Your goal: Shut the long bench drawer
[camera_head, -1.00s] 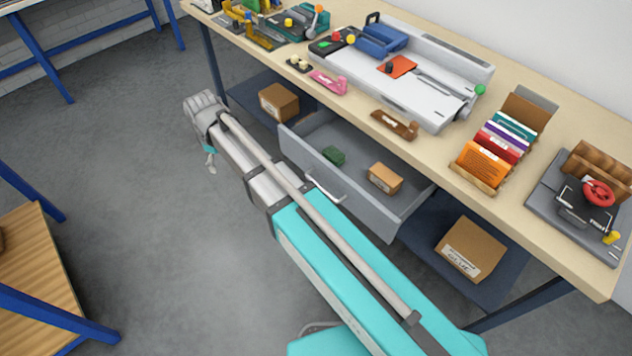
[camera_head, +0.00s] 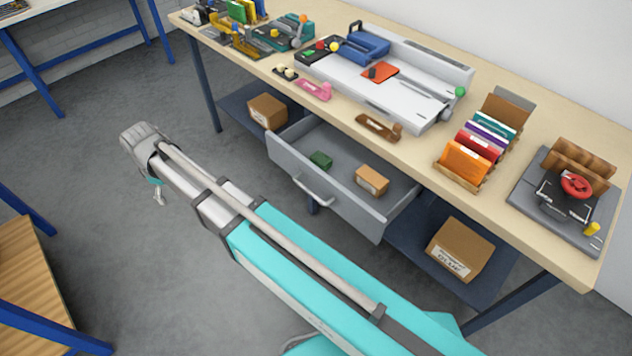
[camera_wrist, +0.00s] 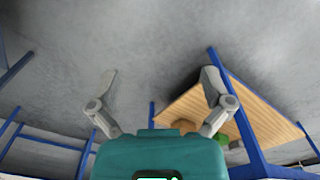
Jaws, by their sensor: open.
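The long grey bench drawer (camera_head: 335,204) is pulled out from under the bench in the head view, with a bar handle (camera_head: 313,190) on its front. A green block (camera_head: 320,160) and a small cardboard box (camera_head: 371,180) lie inside it. My arm stretches across the floor in front of the drawer, and its end is to the left of the drawer, apart from it. In the wrist view my gripper (camera_wrist: 160,82) is open and empty, with its fingers spread wide over bare floor. The drawer does not show in the wrist view.
The wooden bench top (camera_head: 420,178) carries a white binding machine (camera_head: 385,95), a folder rack (camera_head: 457,182) and a grey press (camera_head: 560,215). Cardboard boxes (camera_head: 460,249) sit on the lower shelf. A blue-legged wooden table (camera_head: 28,270) stands at left. Floor between is clear.

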